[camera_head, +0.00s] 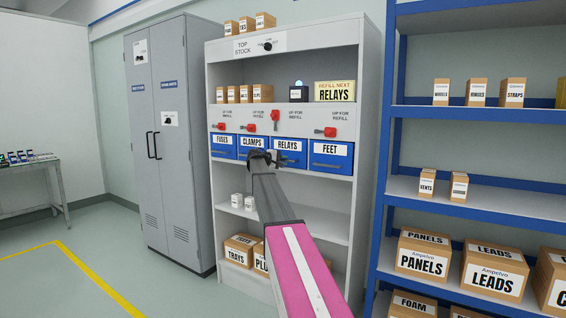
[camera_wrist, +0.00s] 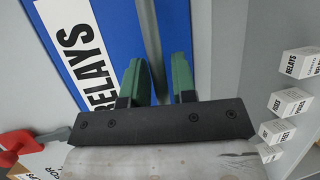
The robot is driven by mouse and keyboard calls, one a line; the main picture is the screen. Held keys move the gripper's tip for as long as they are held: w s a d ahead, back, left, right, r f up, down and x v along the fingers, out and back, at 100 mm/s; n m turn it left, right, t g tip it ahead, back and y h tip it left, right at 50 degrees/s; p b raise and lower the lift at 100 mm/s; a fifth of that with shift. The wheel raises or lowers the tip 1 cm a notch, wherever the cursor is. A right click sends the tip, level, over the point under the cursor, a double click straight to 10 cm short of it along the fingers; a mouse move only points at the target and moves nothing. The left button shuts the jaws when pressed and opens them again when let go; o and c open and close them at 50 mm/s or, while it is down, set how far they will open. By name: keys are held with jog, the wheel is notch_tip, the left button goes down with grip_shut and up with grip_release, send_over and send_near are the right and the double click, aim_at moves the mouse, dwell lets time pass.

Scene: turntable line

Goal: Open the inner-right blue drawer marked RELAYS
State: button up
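The blue RELAYS drawer (camera_head: 290,146) is third from the left in a row of blue drawers and looks flush with its neighbours. Its red lever (camera_head: 275,118) points up. My gripper (camera_head: 264,158) is at the lower left of the drawer front and hides part of it. In the wrist view the RELAYS front (camera_wrist: 112,25) is close, with a grey bar-like handle (camera_wrist: 149,25) along it. The green fingers of my gripper (camera_wrist: 158,78) stand apart on either side of the bar, with a narrow gap showing on the right. Firm contact cannot be made out.
The FUSES (camera_head: 223,152), CLAMPS (camera_head: 244,153) and FEET (camera_head: 330,165) drawers appear shut, their levers sideways. Small white boxes (camera_head: 243,202) stand on the shelf below. A grey locker (camera_head: 175,100) stands left and a blue rack (camera_head: 382,150) right. Open floor (camera_head: 95,245) lies left.

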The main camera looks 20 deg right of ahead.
grip_shut()
jog(key=s+a, duration=1.4)
jog(key=a, duration=0.4)
jog(key=shift+a, duration=0.15)
jog(key=shift+s, duration=0.1)
jog(key=shift+o, duration=1.9)
grip_release()
jog(key=shift+a, duration=0.1)
jog(key=v, duration=1)
jog(key=shift+a, duration=0.3)
jog(key=shift+s, duration=0.1)
